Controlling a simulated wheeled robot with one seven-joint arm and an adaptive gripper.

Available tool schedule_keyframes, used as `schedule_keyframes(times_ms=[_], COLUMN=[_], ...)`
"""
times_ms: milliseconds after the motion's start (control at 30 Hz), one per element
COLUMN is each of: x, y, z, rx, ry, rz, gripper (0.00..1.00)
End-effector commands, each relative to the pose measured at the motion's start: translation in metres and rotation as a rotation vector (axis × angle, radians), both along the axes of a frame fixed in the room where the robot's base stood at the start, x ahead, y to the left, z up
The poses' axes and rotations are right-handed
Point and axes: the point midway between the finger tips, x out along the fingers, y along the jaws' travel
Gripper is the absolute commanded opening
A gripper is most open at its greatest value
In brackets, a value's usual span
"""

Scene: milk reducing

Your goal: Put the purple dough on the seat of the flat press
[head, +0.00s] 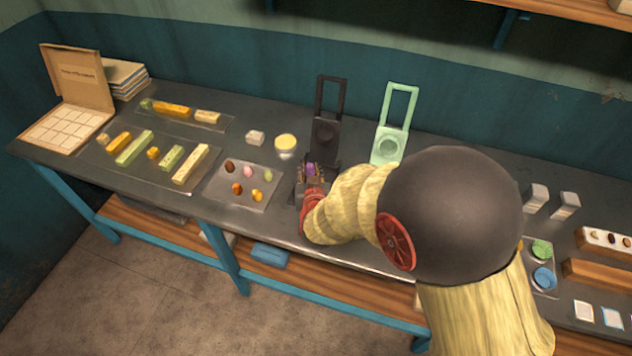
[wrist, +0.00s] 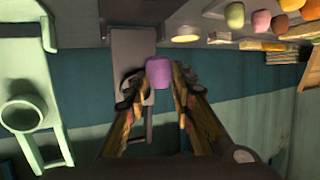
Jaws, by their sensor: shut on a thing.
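The purple dough (wrist: 159,73) is a small rounded block between the fingertips of my gripper (wrist: 160,84), which is shut on it. In the head view the dough (head: 310,168) shows at the tip of my gripper (head: 309,174), just in front of the dark press (head: 327,133). This press has an upright frame handle; in the wrist view its flat plate (wrist: 133,50) lies behind and left of the dough. A light green press (head: 390,140) stands to its right, with a round ring in the wrist view (wrist: 22,112). The dark press's seat is partly hidden by my fingers.
A tray (head: 262,198) of several small coloured pieces lies left of my gripper. A pale yellow round piece (head: 285,142) and a whitish block (head: 255,138) are left of the dark press. My arm covers the table's middle right.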

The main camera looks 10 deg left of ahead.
Motion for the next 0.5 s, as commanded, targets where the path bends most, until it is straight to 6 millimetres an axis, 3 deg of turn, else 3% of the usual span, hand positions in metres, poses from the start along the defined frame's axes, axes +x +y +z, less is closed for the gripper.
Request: schedule_keyframes(times_ms=[500], x=[-0.003], y=[0.002], z=[-0.024], rx=[-0.025], ry=[0.019], rz=[0.017], gripper=[0.07])
